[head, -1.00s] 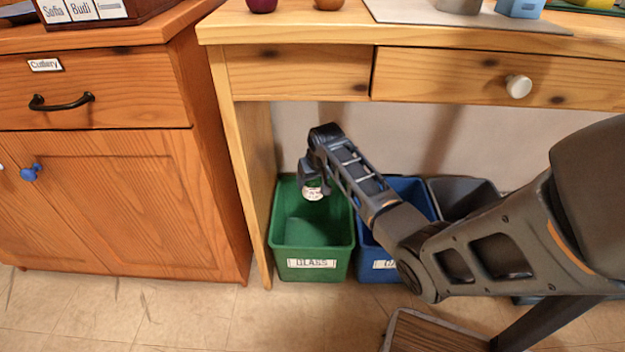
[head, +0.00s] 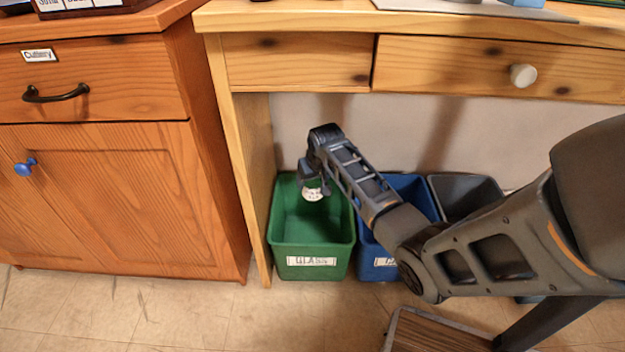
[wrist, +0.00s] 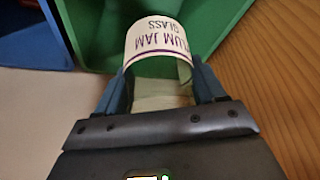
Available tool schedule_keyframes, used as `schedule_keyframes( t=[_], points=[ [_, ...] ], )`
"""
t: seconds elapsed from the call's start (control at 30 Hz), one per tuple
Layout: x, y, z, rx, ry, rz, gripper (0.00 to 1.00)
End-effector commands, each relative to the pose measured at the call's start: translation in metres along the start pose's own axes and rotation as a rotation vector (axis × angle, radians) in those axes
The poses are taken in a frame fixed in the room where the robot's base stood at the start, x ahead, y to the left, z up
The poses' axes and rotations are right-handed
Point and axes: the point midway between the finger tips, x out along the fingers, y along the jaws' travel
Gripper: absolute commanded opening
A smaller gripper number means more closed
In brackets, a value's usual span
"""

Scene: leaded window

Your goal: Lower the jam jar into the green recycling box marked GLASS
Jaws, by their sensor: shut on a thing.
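The jam jar (head: 312,194) is held in my gripper (head: 314,183), at the mouth of the green box marked GLASS (head: 312,262). In the wrist view the jar (wrist: 158,42) shows a white label reading PLUM JAM and GLASS, upside down. My gripper (wrist: 160,92) is shut on it, with a blue finger on each side. The green box (wrist: 215,22) lies beyond the jar in the wrist view. How far the jar is below the rim is hard to tell. Part of the jar is hidden by my gripper.
A blue box (head: 378,265) stands right beside the green box, and a grey box (head: 465,195) is farther right. The wooden desk (head: 300,62) overhangs them, with its side panel (head: 255,180) close on the left. An orange cabinet (head: 115,200) stands left of that.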

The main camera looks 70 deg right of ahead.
Motion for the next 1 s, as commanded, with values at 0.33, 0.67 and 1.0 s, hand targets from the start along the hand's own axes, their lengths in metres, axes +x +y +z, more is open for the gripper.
schedule_keyframes(
  t=[0.33,0.67,1.0],
  points=[
    [0.01,0.0,0.004,-0.001,0.0,0.0,0.33],
    [0.024,0.0,0.01,0.0,0.0,0.0,0.33],
    [0.038,-0.001,0.016,-0.001,0.0,0.0,0.33]
  ],
)
